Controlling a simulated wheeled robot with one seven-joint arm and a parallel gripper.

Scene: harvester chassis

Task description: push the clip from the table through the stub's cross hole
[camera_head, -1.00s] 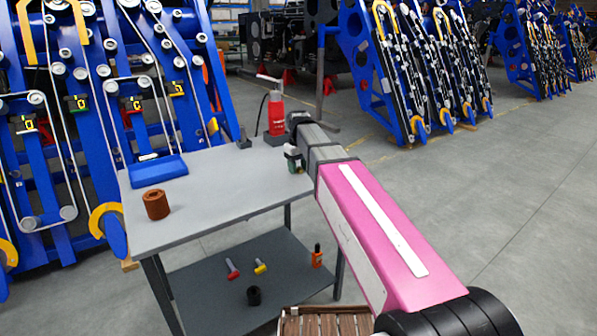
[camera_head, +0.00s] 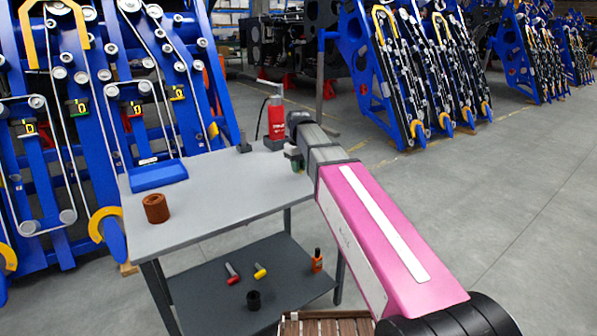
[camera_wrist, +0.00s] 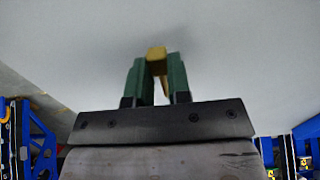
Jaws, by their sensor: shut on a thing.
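My gripper (camera_wrist: 157,72) has two green fingers, shut on a small gold-yellow piece, the clip (camera_wrist: 156,54), which sticks out slightly past the fingertips. In the head view my gripper (camera_head: 296,164) is small and sits at the right far corner of the grey table (camera_head: 225,205); the clip cannot be made out there. In the wrist view a plain grey surface fills the space beyond the fingers. A dark upright piece (camera_head: 243,141) stands at the table's far edge, left of my gripper; I cannot tell whether it is the stub. No cross hole is visible.
A red bottle jack (camera_head: 276,118) stands just behind my gripper. A blue tray (camera_head: 158,175) and a brown cylinder (camera_head: 156,208) are on the table's left. The lower shelf (camera_head: 205,295) holds several small items. The table's middle is clear. Blue frames (camera_head: 90,120) rise behind.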

